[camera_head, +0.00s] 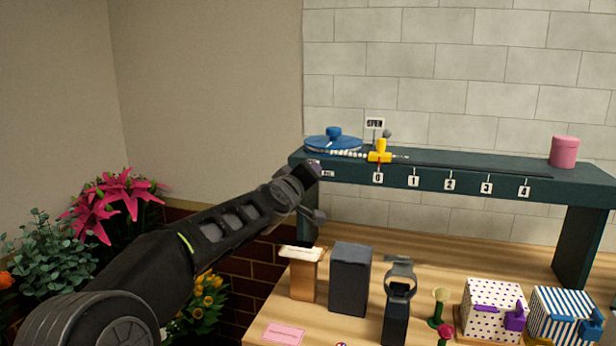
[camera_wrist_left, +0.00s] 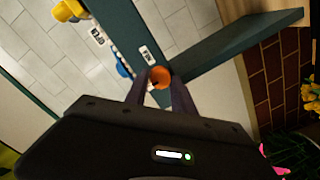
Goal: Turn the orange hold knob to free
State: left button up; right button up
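The orange hold knob (camera_wrist_left: 160,78) is a small round knob near the end of the dark green rail, with a dark mark at its edge. My left gripper (camera_wrist_left: 161,84) has one finger on either side of the knob, with the fingers apart. I cannot tell whether they touch it. In the head view my left gripper (camera_head: 314,174) is at the left end of the dark green shelf (camera_head: 470,168) and hides the knob. The knob's setting cannot be read. My right gripper is not in view.
A blue reel (camera_head: 333,144) and a yellow slider (camera_head: 380,152) sit on the shelf above numbered labels, with a pink canister (camera_head: 564,152) at the right. Below, a dark box (camera_head: 350,279), a wooden stand (camera_head: 304,277) and patterned boxes (camera_head: 491,306) stand on the table. Flowers (camera_head: 116,200) are at left.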

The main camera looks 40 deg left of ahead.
pick_arm(q)
jog(key=o, duration=0.4)
jog(key=v, duration=0.7)
jog(key=shift+s+d, duration=0.15)
jog(key=shift+s, duration=0.2)
dwell(0.3)
